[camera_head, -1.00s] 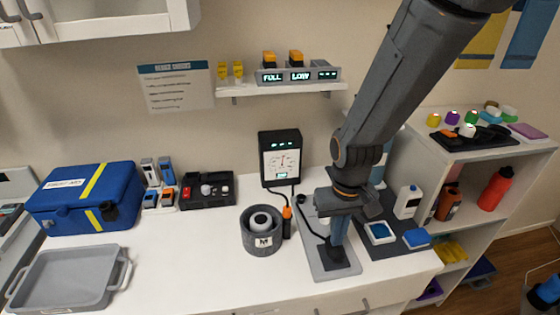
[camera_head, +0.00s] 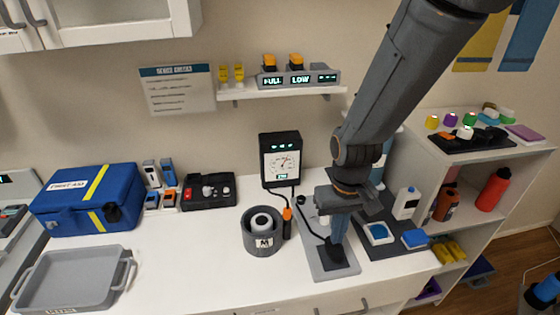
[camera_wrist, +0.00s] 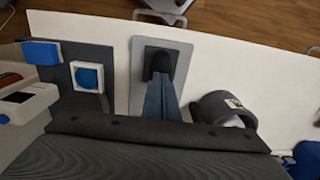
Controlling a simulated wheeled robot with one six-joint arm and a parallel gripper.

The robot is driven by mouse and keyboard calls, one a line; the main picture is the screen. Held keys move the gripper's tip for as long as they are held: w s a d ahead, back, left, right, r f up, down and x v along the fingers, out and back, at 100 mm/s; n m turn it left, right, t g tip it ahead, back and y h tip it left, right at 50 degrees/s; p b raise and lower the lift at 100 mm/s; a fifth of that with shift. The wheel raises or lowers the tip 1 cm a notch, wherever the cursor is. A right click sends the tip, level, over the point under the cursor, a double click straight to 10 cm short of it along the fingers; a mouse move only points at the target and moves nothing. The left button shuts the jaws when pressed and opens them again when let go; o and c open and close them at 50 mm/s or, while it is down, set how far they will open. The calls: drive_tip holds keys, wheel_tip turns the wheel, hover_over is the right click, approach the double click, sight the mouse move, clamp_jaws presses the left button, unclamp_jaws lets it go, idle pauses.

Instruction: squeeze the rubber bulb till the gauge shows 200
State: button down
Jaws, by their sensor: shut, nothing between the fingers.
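The gauge (camera_head: 281,160) is a black box with a white dial at the back of the counter. Its needle leans up and to the right; its digits are too small to read. The dark rubber bulb (camera_head: 335,257) sits on a grey plate (camera_head: 318,272), and a black hose runs from it toward the gauge. It also shows in the wrist view (camera_wrist: 160,61). My gripper (camera_head: 337,241) points down with its fingers shut together, nothing between them. The fingertips are at the top of the bulb and appear to touch it. They hide part of it.
A grey round holder (camera_head: 261,233) stands left of the plate. A dark mat (camera_head: 384,243) with blue-topped items and a white bottle (camera_head: 406,203) lies to the right. A blue first-aid box (camera_head: 88,201) and grey tray (camera_head: 68,278) are at left.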

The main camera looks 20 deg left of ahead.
drive_tip(key=shift+f, duration=0.2)
drive_tip(key=shift+f+b, duration=0.55)
drive_tip(key=shift+f, duration=0.35)
drive_tip(key=shift+r+p, duration=0.95)
drive_tip(key=shift+r, duration=0.2)
wheel_tip(320, 180, up, 2)
drive_tip(key=shift+r+p, duration=0.25)
drive_tip(key=shift+p, duration=0.8)
wheel_tip(320, 180, up, 3)
drive_tip(key=shift+r, duration=0.2)
drive_tip(key=shift+d, duration=0.1)
